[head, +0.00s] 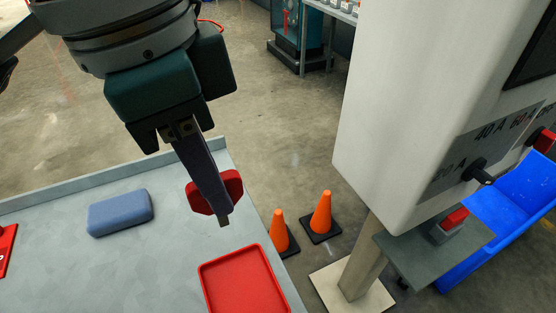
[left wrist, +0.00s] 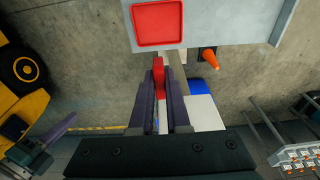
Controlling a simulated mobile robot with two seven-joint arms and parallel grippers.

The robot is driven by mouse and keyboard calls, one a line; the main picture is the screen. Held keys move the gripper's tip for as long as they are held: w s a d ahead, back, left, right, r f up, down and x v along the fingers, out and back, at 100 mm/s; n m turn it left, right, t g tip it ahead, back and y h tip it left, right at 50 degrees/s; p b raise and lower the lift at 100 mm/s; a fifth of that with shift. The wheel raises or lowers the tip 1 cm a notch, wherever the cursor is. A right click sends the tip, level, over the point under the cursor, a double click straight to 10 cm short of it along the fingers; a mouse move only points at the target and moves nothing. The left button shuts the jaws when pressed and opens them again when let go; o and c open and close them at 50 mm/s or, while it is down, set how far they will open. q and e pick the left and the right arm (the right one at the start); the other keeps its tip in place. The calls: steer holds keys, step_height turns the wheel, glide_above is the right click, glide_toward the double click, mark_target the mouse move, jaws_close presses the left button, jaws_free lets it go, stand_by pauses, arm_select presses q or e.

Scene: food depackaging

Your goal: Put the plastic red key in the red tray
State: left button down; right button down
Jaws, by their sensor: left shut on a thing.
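The plastic red key (head: 233,184) is held in the air between the fingers of my left gripper (head: 222,215). Its red ends stick out on both sides of the fingers in the head view. In the left wrist view the red key (left wrist: 159,76) stands edge-on between the purple fingers. The red tray (head: 245,284) lies empty on the grey table near its right edge, below the gripper in the head view. The red tray also shows at the top of the left wrist view (left wrist: 158,24). A purple-fingered gripper (left wrist: 38,143), seemingly my right one, shows at the lower left there.
A blue-grey block (head: 120,212) lies on the table left of the gripper. A red object (head: 5,248) is cut off at the left edge. Two orange cones (head: 321,215) stand on the floor beyond the table. A large white cabinet (head: 400,110) stands to the right.

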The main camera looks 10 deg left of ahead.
arm_select(q)
steer(key=shift+f+b, duration=1.6)
steer(key=shift+f, duration=8.1)
steer(key=shift+f, duration=0.15)
steer(key=c, duration=0.9)
jaws_free()
